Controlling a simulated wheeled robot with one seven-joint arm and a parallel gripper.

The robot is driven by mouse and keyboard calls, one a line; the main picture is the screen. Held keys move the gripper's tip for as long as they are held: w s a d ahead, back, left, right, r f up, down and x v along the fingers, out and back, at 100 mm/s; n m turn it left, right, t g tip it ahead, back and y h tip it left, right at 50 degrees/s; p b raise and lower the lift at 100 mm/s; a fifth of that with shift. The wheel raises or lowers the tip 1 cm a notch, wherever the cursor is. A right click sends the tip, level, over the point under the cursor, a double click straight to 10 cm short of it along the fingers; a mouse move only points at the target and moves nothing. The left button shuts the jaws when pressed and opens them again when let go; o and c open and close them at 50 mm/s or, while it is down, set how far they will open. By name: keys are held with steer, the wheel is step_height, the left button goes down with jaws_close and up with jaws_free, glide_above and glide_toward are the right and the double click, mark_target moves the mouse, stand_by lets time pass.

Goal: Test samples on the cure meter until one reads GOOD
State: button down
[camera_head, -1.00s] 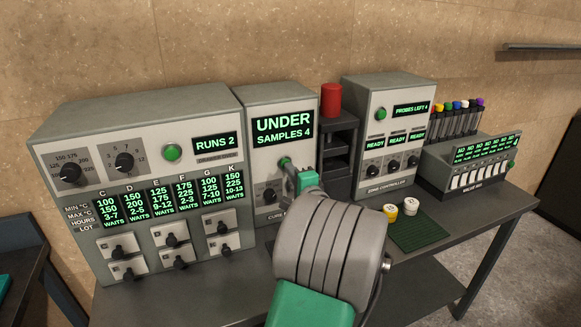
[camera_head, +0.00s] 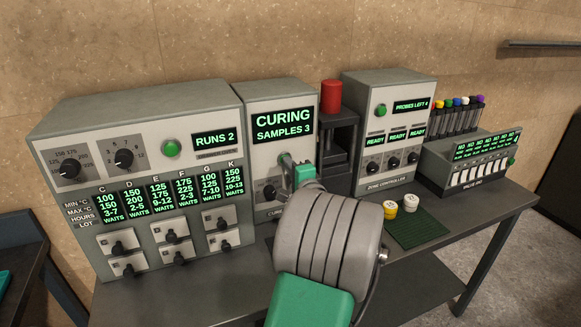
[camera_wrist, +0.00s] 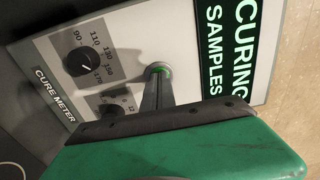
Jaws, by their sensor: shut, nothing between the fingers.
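The cure meter (camera_head: 240,110) stands in the middle of the bench, with its display (camera_head: 284,124) reading CURING, SAMPLES 3. My gripper (camera_head: 284,160) is shut and empty, its fingertips at the meter's front below the display. In the wrist view the fingertips (camera_wrist: 157,78) are at the green button (camera_wrist: 159,69) and seem to touch it. Two knobs show in the wrist view: a temperature knob (camera_wrist: 79,63) and a smaller-scale knob (camera_wrist: 111,111). My arm hides the meter's lower right part in the head view.
Left is a grey cabinet (camera_head: 130,100) showing RUNS 2 and several lots. Right are a dark press frame with a red cylinder (camera_head: 331,96), the zone controller (camera_head: 385,90) showing PROBES LEFT 4, two small pots (camera_head: 411,203) by a green mat (camera_head: 418,234), and a valve unit (camera_head: 470,160) with colored tubes behind.

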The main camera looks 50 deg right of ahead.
steer(key=b+v, duration=0.2)
steer(key=v, duration=1.1)
steer(key=shift+s+b, duration=0.25)
steer(key=shift+b, duration=0.1)
steer(key=shift+a, duration=0.1)
